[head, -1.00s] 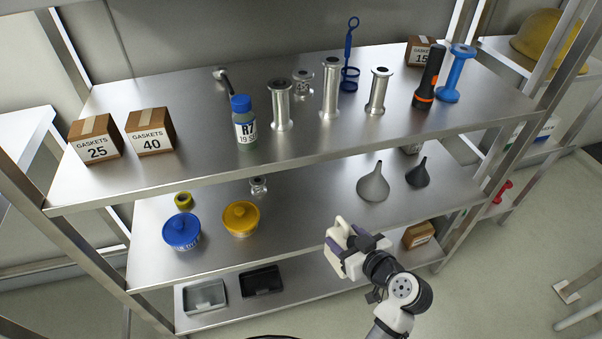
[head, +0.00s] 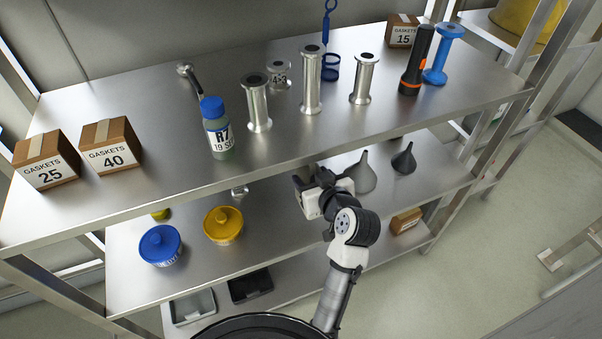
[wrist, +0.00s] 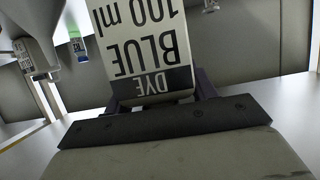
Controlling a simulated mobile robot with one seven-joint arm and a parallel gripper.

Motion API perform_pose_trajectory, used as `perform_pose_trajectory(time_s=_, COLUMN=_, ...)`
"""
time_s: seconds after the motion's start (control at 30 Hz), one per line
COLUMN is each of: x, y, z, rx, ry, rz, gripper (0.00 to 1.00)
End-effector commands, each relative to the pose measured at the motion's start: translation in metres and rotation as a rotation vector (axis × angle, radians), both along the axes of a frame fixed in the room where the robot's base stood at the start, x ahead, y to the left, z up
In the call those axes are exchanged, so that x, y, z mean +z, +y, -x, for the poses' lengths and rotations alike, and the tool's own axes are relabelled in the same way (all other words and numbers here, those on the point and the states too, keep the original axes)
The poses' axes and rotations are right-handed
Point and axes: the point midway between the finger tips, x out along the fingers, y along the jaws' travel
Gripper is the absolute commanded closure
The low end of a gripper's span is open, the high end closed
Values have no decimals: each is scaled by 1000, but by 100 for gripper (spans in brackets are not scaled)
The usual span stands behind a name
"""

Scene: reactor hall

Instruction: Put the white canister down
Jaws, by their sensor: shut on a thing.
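The white canister (wrist: 145,45) fills the upper middle of the wrist view, its label reading "DYE BLUE 100 ml" upside down there. My gripper (wrist: 160,98) is shut on it, with dark fingers at both sides. In the head view my gripper (head: 312,185) is at the front of the middle shelf (head: 285,228), just below the upper shelf's front edge. I cannot make out the canister in the head view. Whether it touches the shelf cannot be told.
Grey funnels (head: 361,174) (head: 404,160) stand right of my gripper. A yellow-lidded tub (head: 223,224) and a blue-lidded tub (head: 160,245) stand to the left, with bare shelf between. The upper shelf (head: 300,140) overhangs, holding a bottle (head: 217,130) and several metal spools (head: 311,80).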

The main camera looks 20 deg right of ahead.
Motion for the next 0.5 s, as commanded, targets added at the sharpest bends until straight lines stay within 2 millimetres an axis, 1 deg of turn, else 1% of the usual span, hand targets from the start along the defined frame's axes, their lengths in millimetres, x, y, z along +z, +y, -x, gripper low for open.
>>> perform_pose_trajectory(time_s=0.03, x=4, y=2, z=-15, rx=5, ry=-3, rz=2, gripper=80)
perform_pose_trajectory(time_s=0.1, x=4, y=2, z=-31, rx=4, ry=-3, rz=2, gripper=80)
perform_pose_trajectory(time_s=0.27, x=4, y=3, z=-64, rx=3, ry=-3, rz=2, gripper=80)
perform_pose_trajectory(time_s=0.3, x=-1, y=3, z=-68, rx=1, ry=0, rz=1, gripper=80)
perform_pose_trajectory(time_s=0.33, x=-9, y=2, z=-66, rx=0, ry=3, rz=-1, gripper=80)
perform_pose_trajectory(time_s=0.4, x=-20, y=3, z=-65, rx=0, ry=3, rz=-2, gripper=80)
perform_pose_trajectory(time_s=0.5, x=-27, y=2, z=-65, rx=0, ry=-1, rz=1, gripper=80)
